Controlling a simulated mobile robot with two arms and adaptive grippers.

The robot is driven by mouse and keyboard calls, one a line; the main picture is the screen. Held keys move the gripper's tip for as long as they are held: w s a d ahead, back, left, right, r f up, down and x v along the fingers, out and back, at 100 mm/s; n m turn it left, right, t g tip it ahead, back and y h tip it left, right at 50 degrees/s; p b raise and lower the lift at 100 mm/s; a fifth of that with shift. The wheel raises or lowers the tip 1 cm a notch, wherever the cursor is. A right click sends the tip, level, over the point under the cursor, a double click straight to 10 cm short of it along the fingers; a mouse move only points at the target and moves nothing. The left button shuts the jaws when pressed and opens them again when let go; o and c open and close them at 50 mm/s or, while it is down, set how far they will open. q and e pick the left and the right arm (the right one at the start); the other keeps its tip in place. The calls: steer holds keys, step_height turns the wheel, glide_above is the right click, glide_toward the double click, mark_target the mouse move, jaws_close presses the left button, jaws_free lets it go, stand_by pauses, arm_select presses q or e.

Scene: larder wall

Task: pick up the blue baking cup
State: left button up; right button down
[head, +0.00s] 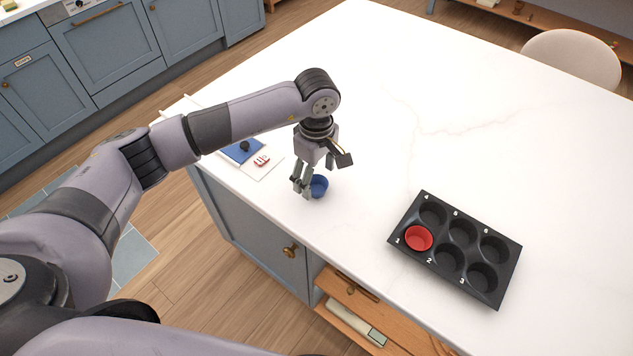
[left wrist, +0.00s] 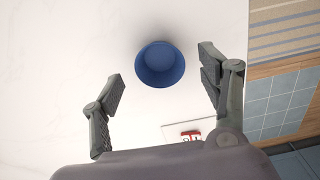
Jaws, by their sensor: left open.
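The blue baking cup (head: 319,186) stands on the white counter near its front edge. It also shows in the left wrist view (left wrist: 160,64), upright and empty, ahead of and between the two open fingers. My left gripper (head: 307,183) is open, pointing down right by the cup, and hides part of it in the head view. In the left wrist view the fingers (left wrist: 162,84) do not appear to touch the cup. My right gripper is not in view.
A black muffin tin (head: 456,242) with numbered wells lies to the right; a red cup (head: 418,238) sits in well 1. The counter (head: 400,110) beyond is clear.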

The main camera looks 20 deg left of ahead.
arm_select(q)
step_height(320, 180, down, 2)
steer(key=shift+f, duration=0.1)
steer(key=c, duration=1.1)
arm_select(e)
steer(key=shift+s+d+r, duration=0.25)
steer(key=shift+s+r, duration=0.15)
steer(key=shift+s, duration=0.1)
